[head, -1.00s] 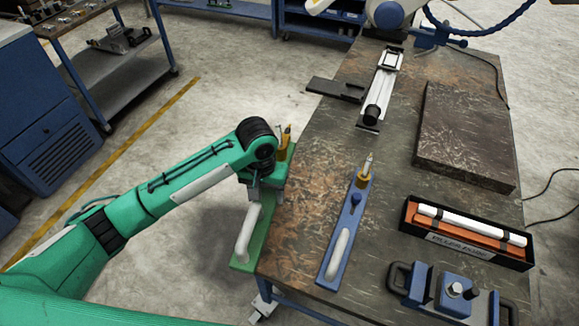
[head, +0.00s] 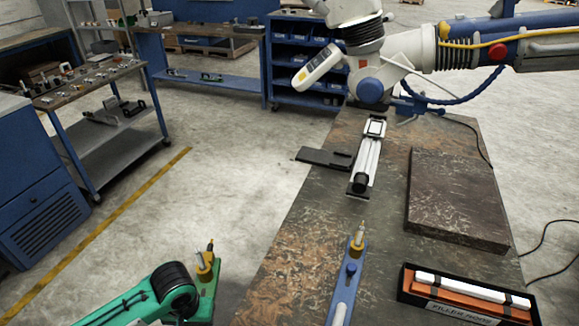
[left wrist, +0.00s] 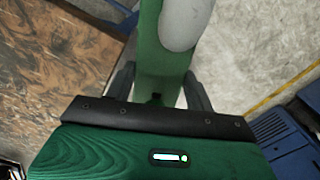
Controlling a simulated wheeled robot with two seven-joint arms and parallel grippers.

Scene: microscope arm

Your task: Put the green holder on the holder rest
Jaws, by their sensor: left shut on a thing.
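The green holder (head: 209,298) is a long flat green bar with a brass-coloured pin at its far end. It is off the table's left edge, in the air over the floor, at the bottom of the head view. In the left wrist view its green bar and white handle (left wrist: 182,22) fill the upper middle. My left gripper (left wrist: 157,92) is shut on the bar, one finger on each side. In the head view my arm hides the grip. No part is clearly recognisable as the holder rest. My right gripper is not in view.
The table (head: 285,275) bears a similar blue holder (head: 345,292), a white rail device (head: 368,155) beside a dark flat plate (head: 322,157), a thick dark slab (head: 455,200) and a black box (head: 465,305) at right. A white robot arm (head: 400,60) stands behind.

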